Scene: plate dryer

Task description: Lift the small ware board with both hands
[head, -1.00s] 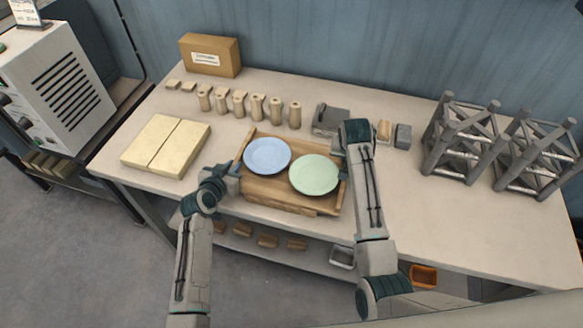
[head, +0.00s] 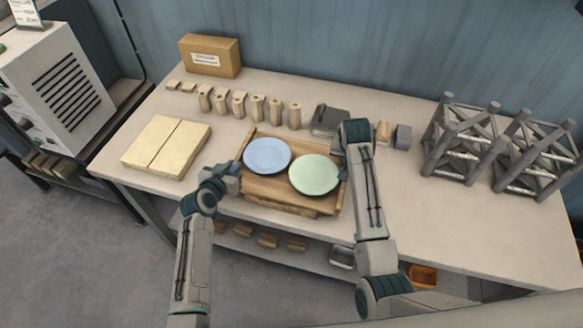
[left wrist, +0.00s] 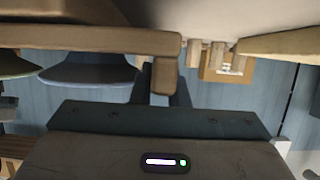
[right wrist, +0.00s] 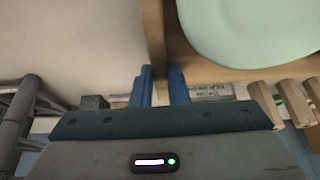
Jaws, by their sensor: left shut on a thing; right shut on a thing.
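The small ware board (head: 268,189) is a wooden tray with raised side strips, near the table's front edge. A pale blue plate (head: 267,155) lies on its left part and a pale green plate (head: 314,174) on its right part. My left gripper (head: 233,171) is shut on the board's left side strip; the strip also shows in the left wrist view (left wrist: 110,40). My right gripper (head: 341,167) is shut on the right side strip, seen between the blue fingers in the right wrist view (right wrist: 152,40). I cannot tell whether the board is clear of the table.
Two cream slabs (head: 166,147) lie left of the board. Several wooden posts (head: 257,107), a carton (head: 210,55) and a grey block (head: 329,119) stand behind it. Grey lattice racks (head: 462,140) stand at right. The table (head: 440,220) is bare at front right.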

